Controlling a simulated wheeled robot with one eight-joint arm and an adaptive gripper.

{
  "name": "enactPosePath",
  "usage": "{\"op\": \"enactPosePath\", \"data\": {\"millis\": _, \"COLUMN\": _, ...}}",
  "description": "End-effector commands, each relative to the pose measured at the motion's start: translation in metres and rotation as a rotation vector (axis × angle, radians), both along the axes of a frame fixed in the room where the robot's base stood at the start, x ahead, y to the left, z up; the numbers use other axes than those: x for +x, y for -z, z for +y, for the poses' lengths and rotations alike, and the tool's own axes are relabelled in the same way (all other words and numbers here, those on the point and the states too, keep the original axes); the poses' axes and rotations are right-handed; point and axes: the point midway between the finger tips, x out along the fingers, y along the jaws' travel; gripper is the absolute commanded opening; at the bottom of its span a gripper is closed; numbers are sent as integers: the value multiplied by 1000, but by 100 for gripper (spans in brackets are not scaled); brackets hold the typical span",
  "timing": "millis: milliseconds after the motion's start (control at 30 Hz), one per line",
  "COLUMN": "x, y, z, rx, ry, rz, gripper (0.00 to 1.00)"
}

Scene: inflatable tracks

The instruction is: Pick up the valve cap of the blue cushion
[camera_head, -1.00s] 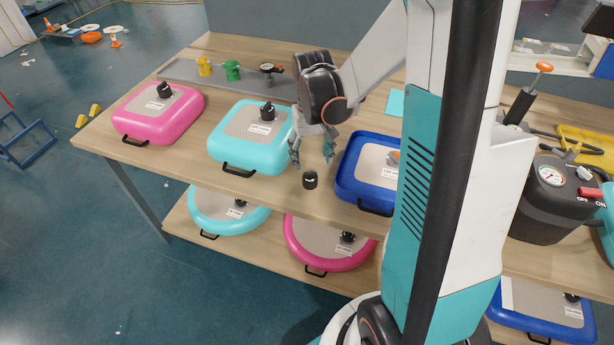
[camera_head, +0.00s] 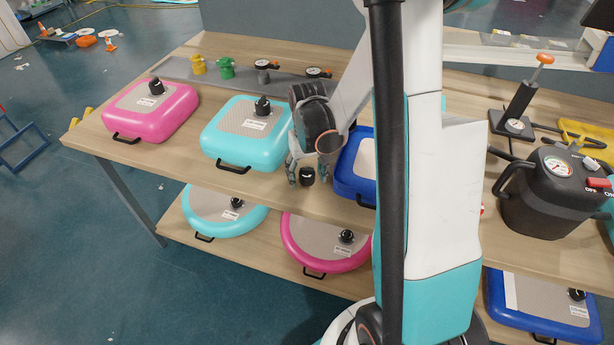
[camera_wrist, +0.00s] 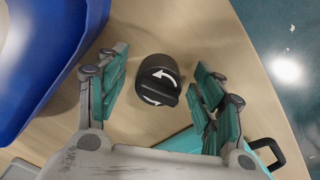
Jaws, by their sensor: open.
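The black valve cap (camera_head: 307,176) stands on the wooden table top near its front edge, between the turquoise cushion and the blue cushion (camera_head: 352,180). In the wrist view the cap (camera_wrist: 158,80) shows white curved arrows on its top. My gripper (camera_head: 308,178) is above the cap. In the wrist view my gripper (camera_wrist: 158,92) is open, its two teal fingers on either side of the cap, with gaps between them and it. The blue cushion also shows at the upper left of the wrist view (camera_wrist: 35,55). My arm hides much of it in the head view.
A turquoise cushion (camera_head: 222,145) and a pink cushion (camera_head: 135,120) lie to the left, each with a black cap on top. A grey strip (camera_head: 235,80) with several fittings lies behind. A black pump tank (camera_head: 545,200) stands at right. More cushions lie on the lower shelf (camera_head: 262,250).

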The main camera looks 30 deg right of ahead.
Motion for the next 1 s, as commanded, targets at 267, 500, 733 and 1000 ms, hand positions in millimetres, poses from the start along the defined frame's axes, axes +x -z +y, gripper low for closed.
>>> {"op": "enactPosePath", "data": {"millis": 267, "x": 0, "y": -1, "z": 0, "rx": 0, "ry": 0, "rz": 0, "gripper": 21}}
{"op": "enactPosePath", "data": {"millis": 500, "x": 0, "y": -1, "z": 0, "rx": 0, "ry": 0, "rz": 0, "gripper": 19}}
{"op": "enactPosePath", "data": {"millis": 733, "x": 0, "y": -7, "z": 0, "rx": 0, "ry": 0, "rz": 0, "gripper": 19}}
{"op": "enactPosePath", "data": {"millis": 1000, "x": 0, "y": -45, "z": 0, "rx": 0, "ry": 0, "rz": 0, "gripper": 19}}
